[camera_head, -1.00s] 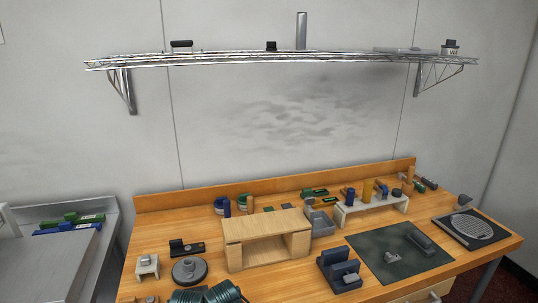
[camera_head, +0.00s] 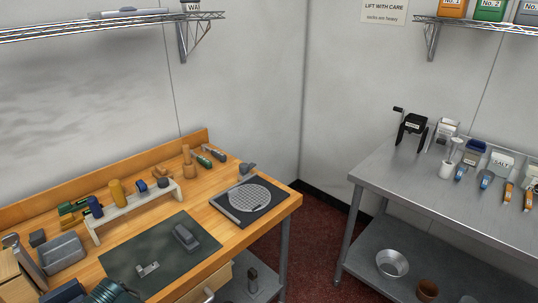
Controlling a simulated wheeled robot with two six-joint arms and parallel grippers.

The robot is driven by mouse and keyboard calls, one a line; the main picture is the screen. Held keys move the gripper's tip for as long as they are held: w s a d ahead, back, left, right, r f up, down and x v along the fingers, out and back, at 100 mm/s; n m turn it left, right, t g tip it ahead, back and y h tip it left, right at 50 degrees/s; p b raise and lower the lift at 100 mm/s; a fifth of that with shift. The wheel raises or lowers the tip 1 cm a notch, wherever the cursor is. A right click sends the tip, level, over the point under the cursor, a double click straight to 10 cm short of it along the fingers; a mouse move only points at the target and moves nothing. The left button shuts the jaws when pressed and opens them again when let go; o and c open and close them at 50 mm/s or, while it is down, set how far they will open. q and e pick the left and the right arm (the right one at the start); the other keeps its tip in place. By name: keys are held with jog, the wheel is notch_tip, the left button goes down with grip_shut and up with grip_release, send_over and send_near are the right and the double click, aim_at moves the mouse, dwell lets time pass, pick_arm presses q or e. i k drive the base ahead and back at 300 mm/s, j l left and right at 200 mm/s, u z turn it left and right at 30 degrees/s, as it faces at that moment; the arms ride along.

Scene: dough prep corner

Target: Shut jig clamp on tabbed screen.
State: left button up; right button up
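A round, light grey mesh screen (camera_head: 250,196) lies flat on a dark square plate (camera_head: 228,211) at the right end of the wooden bench. A small grey block with a lever-like part (camera_head: 247,169) stands at the plate's back edge; it may be the jig clamp, but it is too small to tell whether it is open or shut. A tab on the screen cannot be made out.
A dark green mat (camera_head: 130,258) with a grey block (camera_head: 186,237) and a small metal bracket (camera_head: 148,270) lies left of the plate. A white rack (camera_head: 134,212) holds several handled tools. A steel table (camera_head: 400,185) stands across a floor gap on the right.

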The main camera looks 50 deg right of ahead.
aim_at(244, 167)
jog(key=k+l, duration=0.1)
jog(key=l, duration=2.6)
jog(key=k, duration=0.05)
